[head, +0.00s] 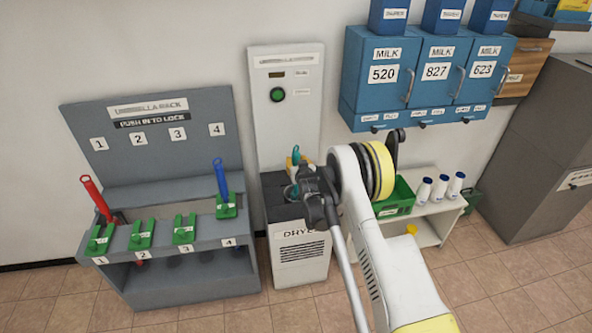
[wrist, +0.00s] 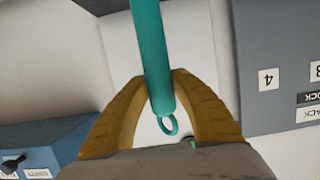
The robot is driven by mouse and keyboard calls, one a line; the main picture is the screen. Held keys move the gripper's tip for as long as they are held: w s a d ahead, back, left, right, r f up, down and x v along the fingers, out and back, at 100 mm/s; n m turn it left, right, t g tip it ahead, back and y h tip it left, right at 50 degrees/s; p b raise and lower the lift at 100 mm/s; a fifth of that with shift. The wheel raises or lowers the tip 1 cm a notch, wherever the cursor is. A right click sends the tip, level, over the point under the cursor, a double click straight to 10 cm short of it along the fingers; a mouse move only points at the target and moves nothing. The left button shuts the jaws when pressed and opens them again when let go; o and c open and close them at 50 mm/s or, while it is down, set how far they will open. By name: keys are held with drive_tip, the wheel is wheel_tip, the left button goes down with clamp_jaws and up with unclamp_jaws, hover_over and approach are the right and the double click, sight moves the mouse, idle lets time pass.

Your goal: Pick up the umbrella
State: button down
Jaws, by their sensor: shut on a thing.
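A teal umbrella (wrist: 152,60) stands between the two yellow fingers of my gripper (wrist: 160,100) in the wrist view, with a small ring at its handle end. My gripper is shut on it near that end. In the head view only a bit of the teal umbrella (head: 295,155) shows at my gripper (head: 296,163), over the dryer (head: 300,260). My arm hides part of the dryer top, and I cannot tell whether the umbrella's lower end is inside it. A red umbrella (head: 95,198) is in rack slot 1 and a blue umbrella (head: 221,178) in slot 4.
The grey umbrella rack (head: 160,270) with green locks stands left of the dryer. Blue milk boxes (head: 380,75) hang on the wall at upper right. A low white shelf (head: 430,225) holds a green crate (head: 398,197) and white bottles (head: 440,188). Tiled floor is open in front.

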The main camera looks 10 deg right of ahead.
wheel_tip(320, 180, up, 28)
drive_tip(key=p, duration=1.1)
drive_tip(key=shift+w, duration=0.15)
drive_tip(key=shift+f, duration=0.15)
wheel_tip(320, 180, up, 11)
drive_tip(key=p, duration=0.5)
drive_tip(key=shift+a, duration=0.1)
